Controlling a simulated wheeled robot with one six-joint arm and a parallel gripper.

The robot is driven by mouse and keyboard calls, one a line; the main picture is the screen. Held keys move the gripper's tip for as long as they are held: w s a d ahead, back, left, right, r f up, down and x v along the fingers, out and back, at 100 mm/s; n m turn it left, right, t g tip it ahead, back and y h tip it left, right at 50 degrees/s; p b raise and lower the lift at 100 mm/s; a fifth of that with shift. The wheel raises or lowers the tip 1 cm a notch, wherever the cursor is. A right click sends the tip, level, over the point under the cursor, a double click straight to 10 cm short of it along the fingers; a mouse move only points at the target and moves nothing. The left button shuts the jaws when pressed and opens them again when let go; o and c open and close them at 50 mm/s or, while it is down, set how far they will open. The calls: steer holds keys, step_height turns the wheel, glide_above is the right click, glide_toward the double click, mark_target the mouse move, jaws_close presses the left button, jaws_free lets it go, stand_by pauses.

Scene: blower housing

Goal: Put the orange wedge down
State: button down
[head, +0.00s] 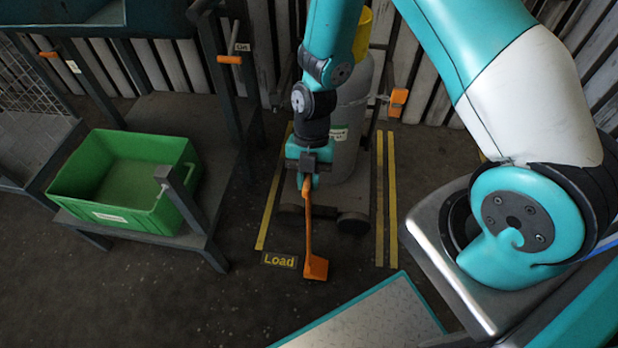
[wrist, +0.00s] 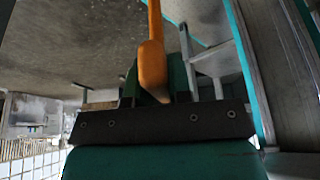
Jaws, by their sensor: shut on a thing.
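The orange wedge (head: 316,267) is a small block on the end of a long thin orange handle. My gripper (head: 307,180) is shut on the upper end of that handle, and the block hangs below it, just right of the "Load" floor label (head: 279,260). I cannot tell whether the block touches the floor. In the wrist view the orange handle of the wedge (wrist: 152,62) runs up from between the jaws of my gripper (wrist: 160,92). The wedge's block is not seen there.
A grey cylinder (head: 352,125) stands on a wheeled trolley behind my gripper, between yellow floor lines (head: 380,200). Another orange piece (head: 397,102) is at the trolley's right. A green bin (head: 120,215) sits on a bench at left. Dark floor (head: 210,310) is clear in front.

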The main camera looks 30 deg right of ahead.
steer(key=shift+f, duration=0.15)
steer(key=c, duration=1)
jaws_free()
steer(key=shift+c, duration=0.2)
steer(key=p+v, duration=0.2)
steer(key=v, duration=1)
steer(key=s+a+r+m+t, duration=0.2)
steer(key=s+a+r+m, duration=0.1)
steer(key=s+r+m, duration=0.5)
steer(key=s+a+r+m+t+y, duration=0.1)
steer(key=s+a+r+m, duration=0.3)
steer(key=s+r+m, duration=0.4)
step_height(320, 180, up, 6)
steer(key=m, duration=0.5)
steer(key=shift+f+m+t, duration=0.2)
steer(key=shift+m+t, duration=0.2)
